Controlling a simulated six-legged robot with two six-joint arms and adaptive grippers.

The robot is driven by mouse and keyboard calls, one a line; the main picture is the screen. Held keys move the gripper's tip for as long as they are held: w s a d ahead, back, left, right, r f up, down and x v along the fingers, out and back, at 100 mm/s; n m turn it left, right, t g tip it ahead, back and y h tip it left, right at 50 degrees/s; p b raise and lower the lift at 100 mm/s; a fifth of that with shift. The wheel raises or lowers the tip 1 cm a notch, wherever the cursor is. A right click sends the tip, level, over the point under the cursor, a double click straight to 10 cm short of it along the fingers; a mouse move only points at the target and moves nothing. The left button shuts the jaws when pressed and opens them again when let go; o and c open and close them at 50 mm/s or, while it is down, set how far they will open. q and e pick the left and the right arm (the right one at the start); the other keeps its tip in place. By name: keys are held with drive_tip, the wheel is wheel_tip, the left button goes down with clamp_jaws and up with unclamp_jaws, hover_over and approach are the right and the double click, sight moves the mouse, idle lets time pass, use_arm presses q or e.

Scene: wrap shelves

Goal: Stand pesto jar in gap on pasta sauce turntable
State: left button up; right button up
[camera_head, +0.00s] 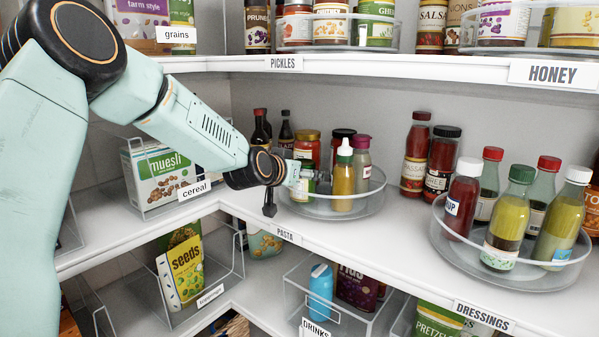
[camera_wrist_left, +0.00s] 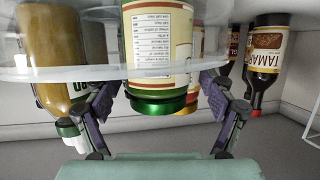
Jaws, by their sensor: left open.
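A jar with a green lid and a cream label (camera_wrist_left: 160,45), likely the pesto jar, stands behind the clear rim of the pasta turntable (camera_wrist_left: 30,73) in the left wrist view, which appears upside down. My left gripper (camera_wrist_left: 160,85) is open, with a finger on each side of this jar; contact cannot be told. In the head view, the left gripper (camera_head: 295,175) reaches the left side of the turntable (camera_head: 350,208), and the jar (camera_head: 308,186) is partly hidden there. My right gripper is not in view.
A yellow squeeze bottle (camera_head: 343,175) and a pink-capped jar (camera_head: 362,160) share the turntable. A yellow-lidded jar (camera_head: 307,147) and dark bottles (camera_head: 286,132) stand behind. The dressings turntable (camera_head: 500,268) is at right. An upper shelf (camera_head: 400,68) overhangs.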

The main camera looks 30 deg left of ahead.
use_arm(q)
drive_tip(key=shift+w, duration=0.15)
drive_tip(key=shift+d+r, duration=0.15)
drive_tip(key=shift+a+p+v, duration=0.5)
drive_tip(key=shift+p+v, duration=1.95)
drive_tip(key=shift+v, duration=3.65)
drive_tip(key=b+x, duration=0.1)
drive_tip(key=x, duration=0.2)
drive_tip(key=b+x, duration=0.2)
drive_tip(key=x, duration=0.2)
drive_tip(key=d+b+x, duration=0.1)
drive_tip(key=x, duration=0.3)
drive_tip(key=shift+f+b, duration=0.2)
drive_tip(key=shift+b, duration=0.15)
drive_tip(key=shift+w+a+f, duration=0.1)
drive_tip(key=shift+w, duration=0.35)
